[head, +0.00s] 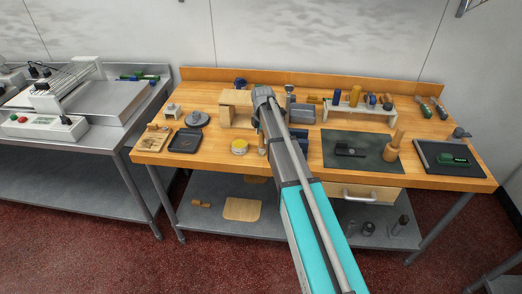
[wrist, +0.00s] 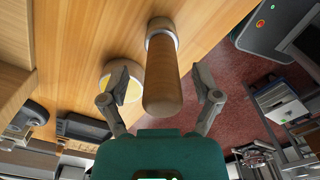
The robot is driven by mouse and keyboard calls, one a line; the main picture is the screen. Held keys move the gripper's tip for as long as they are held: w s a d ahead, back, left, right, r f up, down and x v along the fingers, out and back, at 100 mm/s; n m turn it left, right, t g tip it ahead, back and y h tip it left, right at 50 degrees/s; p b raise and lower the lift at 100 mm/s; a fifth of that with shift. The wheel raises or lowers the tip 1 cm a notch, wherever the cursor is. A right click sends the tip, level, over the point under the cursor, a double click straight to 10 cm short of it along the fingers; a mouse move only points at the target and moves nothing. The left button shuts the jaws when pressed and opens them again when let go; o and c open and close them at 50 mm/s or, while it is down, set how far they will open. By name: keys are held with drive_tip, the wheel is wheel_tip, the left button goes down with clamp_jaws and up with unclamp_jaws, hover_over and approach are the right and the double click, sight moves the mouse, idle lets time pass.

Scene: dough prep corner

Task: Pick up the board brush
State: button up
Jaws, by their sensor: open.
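In the wrist view, a round wooden handle (wrist: 163,82) with a pale collar at its far end points toward the camera. It looks like the board brush, but no bristles show. My gripper (wrist: 162,76) is open, with one finger on each side of the handle. Gaps show between the handle and both fingers, so it is not gripped. In the head view my arm covers most of this spot, and I cannot make out the gripper or the brush clearly there.
A round yellow-topped tin (head: 239,147) stands close by; it also shows beside the left finger in the wrist view (wrist: 132,88). A wooden stand (head: 228,108) is behind. A dark mat (head: 345,137) lies to the right. The wooden table's front edge (head: 205,166) is near.

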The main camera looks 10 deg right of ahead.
drive_tip(key=shift+f, duration=0.5)
clamp_jaws()
idle(0.5)
